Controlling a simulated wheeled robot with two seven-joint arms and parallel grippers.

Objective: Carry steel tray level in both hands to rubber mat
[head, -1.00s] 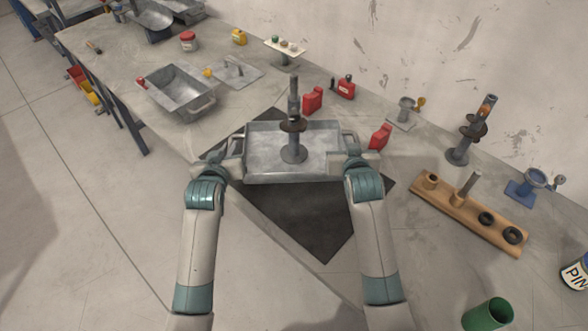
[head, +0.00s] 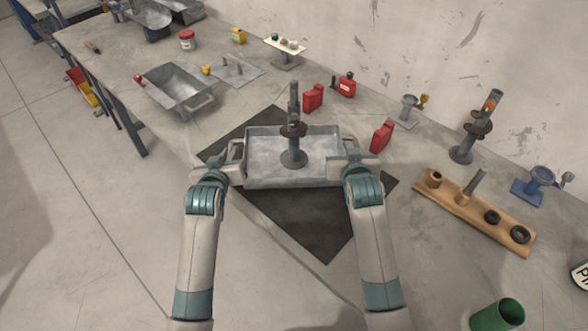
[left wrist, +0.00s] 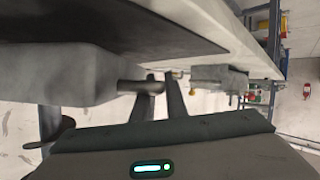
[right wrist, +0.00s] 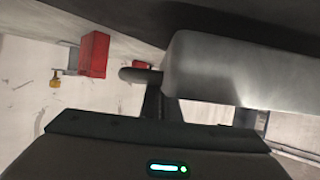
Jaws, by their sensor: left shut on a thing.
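The steel tray (head: 265,172) is a shallow grey pan over the black rubber mat (head: 305,222). It looks roughly level; I cannot tell whether its bottom touches the mat. A dark metal post on a round foot (head: 293,157) stands upright in it. My left gripper (head: 234,163) is shut on the tray's left handle; the handle also shows in the left wrist view (left wrist: 135,87). My right gripper (head: 346,167) is at the right handle, and in the right wrist view its fingers close around that handle (right wrist: 135,74).
A deep grey pan (head: 205,105) lies left on the bench. Red containers (head: 313,97) stand behind the tray. To the right are a wooden rack (head: 465,215) with rings and pegs, a blue stand (head: 530,188) and a green cup (head: 497,316). The wall closes off the back.

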